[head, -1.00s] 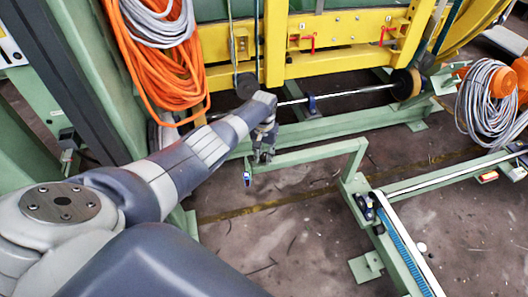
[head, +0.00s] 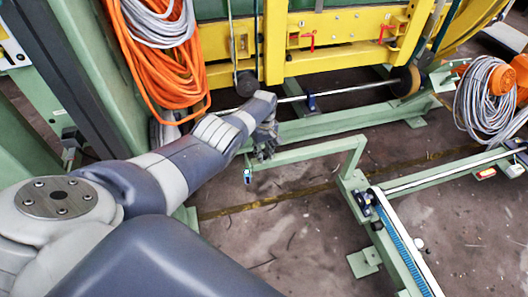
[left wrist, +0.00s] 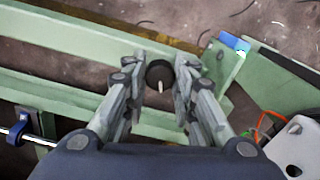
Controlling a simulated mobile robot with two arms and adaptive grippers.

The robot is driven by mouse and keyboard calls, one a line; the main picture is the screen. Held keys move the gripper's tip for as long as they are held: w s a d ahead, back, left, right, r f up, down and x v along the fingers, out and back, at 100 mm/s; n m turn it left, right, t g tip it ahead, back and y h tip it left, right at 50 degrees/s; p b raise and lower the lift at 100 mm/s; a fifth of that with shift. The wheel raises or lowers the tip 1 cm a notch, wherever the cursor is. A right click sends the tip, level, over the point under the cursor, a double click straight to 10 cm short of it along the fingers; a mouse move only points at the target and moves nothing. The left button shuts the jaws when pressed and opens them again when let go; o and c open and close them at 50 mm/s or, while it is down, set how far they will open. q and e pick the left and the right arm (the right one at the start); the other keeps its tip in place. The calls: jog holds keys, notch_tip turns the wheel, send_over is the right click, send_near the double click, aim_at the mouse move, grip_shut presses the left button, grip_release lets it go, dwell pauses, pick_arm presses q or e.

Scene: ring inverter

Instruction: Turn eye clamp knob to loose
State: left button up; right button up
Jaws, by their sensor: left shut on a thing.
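The eye clamp knob, a round black knob (left wrist: 159,74) with a pale pointer mark, shows between my fingertips in the left wrist view. Its mark points toward the bottom of that picture. My left gripper (left wrist: 174,77) is shut on the knob, with one finger on each side. In the head view my left gripper (head: 266,148) is at the left end of a green frame bar (head: 310,155), and the knob is hidden there behind the fingers. My right gripper is not in view.
A small blue-tipped part (head: 248,176) sits at the bar's left end, close to my gripper. A yellow frame (head: 345,65) and a metal shaft (head: 355,93) lie behind. Orange cable coils (head: 160,70) hang at left. Bare floor (head: 290,230) is in front.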

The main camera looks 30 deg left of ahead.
pick_arm(q)
jog(key=shift+n, duration=0.6)
jog(key=o, duration=1.1)
jog(key=shift+w+r, duration=0.1)
jog(key=shift+r, duration=0.6)
notch_tip(320, 180, up, 11)
jog(key=shift+f, duration=0.15)
